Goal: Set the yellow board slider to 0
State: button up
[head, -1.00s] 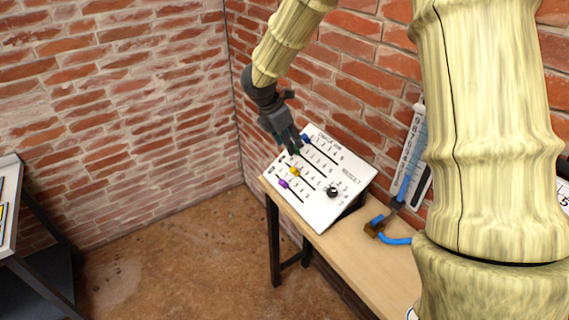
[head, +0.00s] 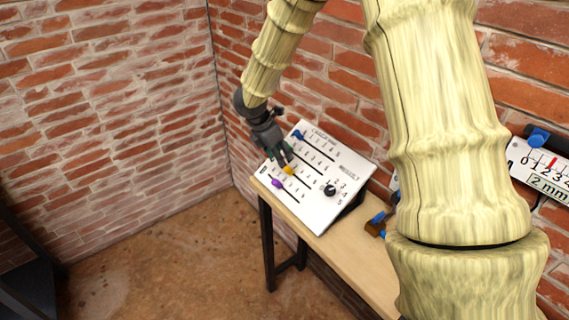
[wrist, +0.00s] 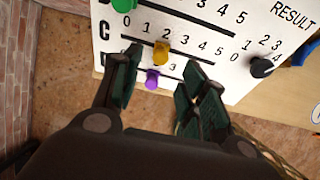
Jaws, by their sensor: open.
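The white sloped board (head: 335,160) stands on a wooden bench and carries rows of numbered sliders. The yellow slider (wrist: 161,52) sits in the row marked C, near the 2, as far as I can tell. It also shows in the head view (head: 289,170), just below my fingertips. My gripper (wrist: 164,62) is open, with one finger on each side of the yellow slider. I cannot tell whether either finger touches it. The purple slider (wrist: 152,80) is just below, in a row partly hidden by my fingers.
A green slider (wrist: 122,4) is in the row above, and a blue slider (head: 299,135) is at the top. A black knob (head: 330,190) is at the right. The bench (head: 325,240) stands by brick walls. A gauge (head: 545,165) hangs at the far right.

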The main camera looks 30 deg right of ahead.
aim_at(285, 169)
jog(key=shift+p+x, duration=0.7)
jog(key=shift+x, duration=2.35)
grip_shut()
